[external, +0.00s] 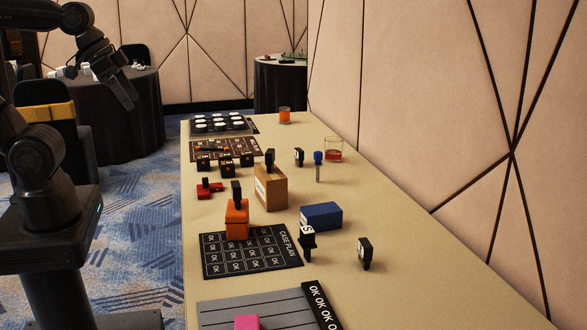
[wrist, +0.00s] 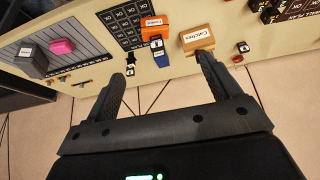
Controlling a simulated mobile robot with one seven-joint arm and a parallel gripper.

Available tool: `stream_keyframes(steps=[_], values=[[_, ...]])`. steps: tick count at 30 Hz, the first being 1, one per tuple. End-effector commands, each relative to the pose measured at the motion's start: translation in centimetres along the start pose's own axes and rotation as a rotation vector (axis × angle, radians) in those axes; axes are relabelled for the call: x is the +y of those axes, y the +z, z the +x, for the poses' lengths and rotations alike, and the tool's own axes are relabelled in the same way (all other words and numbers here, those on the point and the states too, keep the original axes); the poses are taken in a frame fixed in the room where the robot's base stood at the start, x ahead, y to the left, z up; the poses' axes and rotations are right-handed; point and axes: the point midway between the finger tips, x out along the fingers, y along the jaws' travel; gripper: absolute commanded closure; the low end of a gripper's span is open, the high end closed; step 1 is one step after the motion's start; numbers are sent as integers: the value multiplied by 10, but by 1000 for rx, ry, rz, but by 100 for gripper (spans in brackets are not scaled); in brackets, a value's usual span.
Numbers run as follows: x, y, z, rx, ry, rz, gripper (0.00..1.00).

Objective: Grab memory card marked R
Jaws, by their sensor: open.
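Several small upright black cards with pale marks, likely the memory cards, stand on the long table (external: 400,300). One card (external: 366,253) is at the front right and another (external: 307,241) is near the blue block. Another card (external: 298,157) stands farther back. Black pieces also top the orange block (external: 237,222) and the wooden block (external: 271,188). I cannot read which one is marked R. My gripper (external: 128,92) is raised left of the table, away from the cards. In the wrist view my gripper (wrist: 160,72) is open and empty, its fingers spread.
A blue block (external: 321,216), a dark case-plan board (external: 245,252), a grey striped board (external: 255,312) and a pink block (external: 246,322) lie on the table. The wall (external: 430,120) borders the right side. The front right tabletop is clear.

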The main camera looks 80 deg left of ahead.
Motion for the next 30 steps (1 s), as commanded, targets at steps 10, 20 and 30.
stream_keyframes(steps=[10, 20, 30], values=[[0, 0, 0, 0, 0, -1, 31], [9, -53, 11, -17, 18, -1, 31], [38, -154, 59, -43, 41, -5, 31]])
